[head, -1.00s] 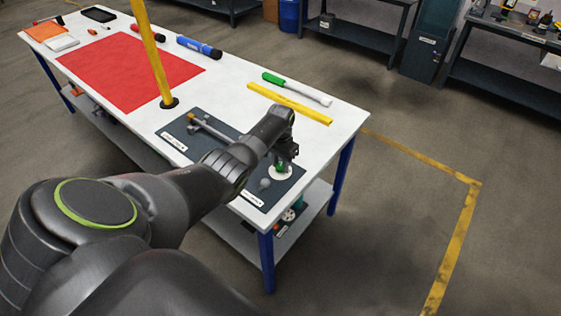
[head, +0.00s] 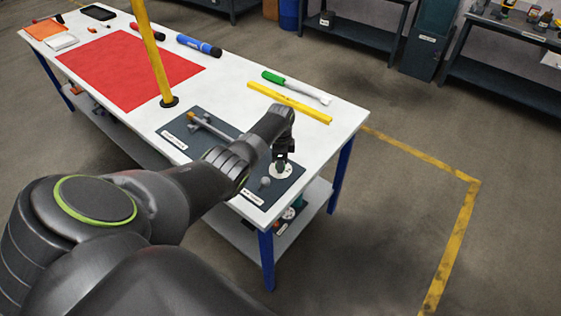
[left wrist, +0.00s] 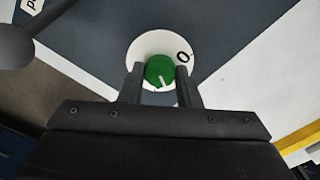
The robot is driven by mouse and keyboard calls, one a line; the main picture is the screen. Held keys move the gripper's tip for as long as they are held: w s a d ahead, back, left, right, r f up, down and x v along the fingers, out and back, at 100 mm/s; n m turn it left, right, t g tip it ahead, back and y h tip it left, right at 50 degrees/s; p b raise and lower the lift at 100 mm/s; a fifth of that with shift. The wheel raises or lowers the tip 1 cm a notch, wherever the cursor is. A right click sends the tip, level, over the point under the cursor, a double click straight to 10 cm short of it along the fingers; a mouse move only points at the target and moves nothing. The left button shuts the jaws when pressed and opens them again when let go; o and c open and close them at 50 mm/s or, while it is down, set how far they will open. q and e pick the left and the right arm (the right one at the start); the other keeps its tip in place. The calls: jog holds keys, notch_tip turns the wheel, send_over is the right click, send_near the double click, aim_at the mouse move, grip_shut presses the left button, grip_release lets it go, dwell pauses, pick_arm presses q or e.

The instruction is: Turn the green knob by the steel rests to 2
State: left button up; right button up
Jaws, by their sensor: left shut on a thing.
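The green knob (left wrist: 159,70) sits on a white round dial (left wrist: 143,44) on a dark mat (head: 178,132). My left gripper (left wrist: 160,72) is shut on the knob, one finger on each side. A white mark on the knob points toward the gripper's palm, away from the printed 0 at the dial's upper right. The other numbers are hidden or out of view. In the head view the gripper (head: 281,166) stands over the dial and hides most of the knob. A grey tube (head: 212,127) lies on the mat farther left; its rests are too small to make out.
A grey round knob-like thing (head: 265,182) stands close beside the dial. A yellow bar (head: 289,104), a green-handled tool (head: 296,88) and a red mat (head: 125,70) lie on the white table (head: 235,90). A yellow post (head: 152,55) rises from the table.

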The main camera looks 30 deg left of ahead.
pick_arm(q)
jog(key=m, duration=0.6)
jog(key=shift+r, duration=0.1)
jog(key=shift+m, duration=0.3)
dwell(0.3)
jog(key=o, duration=1)
jog(key=shift+c, duration=0.2)
jog(key=shift+r, duration=0.45)
notch_tip(320, 180, up, 16)
jog(key=b, duration=0.1)
jog(key=shift+r, duration=0.25)
jog(key=shift+f, duration=0.1)
